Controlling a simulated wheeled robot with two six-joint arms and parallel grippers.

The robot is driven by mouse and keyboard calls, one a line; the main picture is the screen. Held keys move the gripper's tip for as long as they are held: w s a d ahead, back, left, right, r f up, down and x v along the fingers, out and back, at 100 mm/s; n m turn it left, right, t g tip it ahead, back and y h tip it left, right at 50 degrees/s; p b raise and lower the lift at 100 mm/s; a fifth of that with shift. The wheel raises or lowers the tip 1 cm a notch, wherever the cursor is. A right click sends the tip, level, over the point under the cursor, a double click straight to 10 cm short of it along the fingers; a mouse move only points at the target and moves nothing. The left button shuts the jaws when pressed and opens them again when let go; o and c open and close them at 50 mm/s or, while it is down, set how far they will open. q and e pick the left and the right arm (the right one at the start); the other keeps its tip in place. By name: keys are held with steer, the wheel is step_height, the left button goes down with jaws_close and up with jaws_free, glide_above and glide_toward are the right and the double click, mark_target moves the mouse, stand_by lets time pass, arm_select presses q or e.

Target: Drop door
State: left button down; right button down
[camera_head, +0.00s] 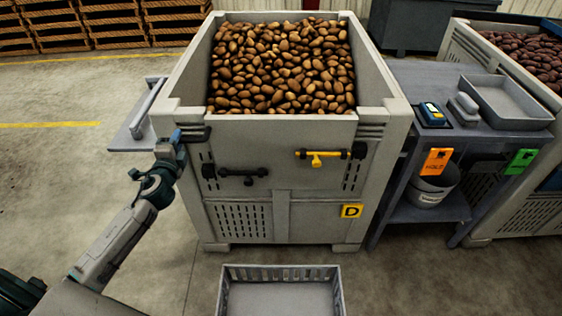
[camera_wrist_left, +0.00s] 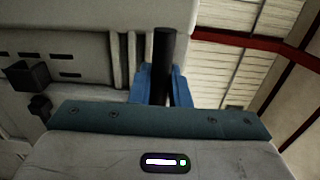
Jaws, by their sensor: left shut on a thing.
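A large grey bin (camera_head: 385,85) full of brown potatoes (camera_head: 282,65) stands in the middle of the head view. Its front panel (camera_head: 270,135) is upright in front of the potatoes. A black latch handle (camera_head: 243,174) sits on the front at left, and a yellow latch handle (camera_head: 318,157) at right. My left gripper (camera_head: 187,137) is at the bin's upper left front corner. Its blue fingers are shut on a dark round bar (camera_wrist_left: 164,55), which passes between them in the left wrist view. My right gripper is out of view.
An open grey crate (camera_head: 282,272) stands on the floor before the bin. To the right, a table (camera_head: 400,75) bears a tray (camera_head: 505,101) and a blue device (camera_head: 432,114); a bucket (camera_head: 433,187) is below. A side shelf (camera_head: 128,136) is left of the bin.

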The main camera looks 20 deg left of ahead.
arm_select(q)
steer(key=shift+s+d+f, duration=0.2)
steer(key=shift+s, duration=0.4)
steer(key=shift+s+d+f, duration=0.15)
steer(key=shift+s, duration=0.4)
steer(key=s+d+f+b, duration=0.2)
steer(key=s+f+b, duration=0.2)
steer(key=s, duration=0.4)
steer(key=shift+s+d, duration=0.2)
steer(key=shift+d, duration=0.15)
steer(key=c, duration=0.8)
jaws_free()
steer(key=shift+w, duration=0.1)
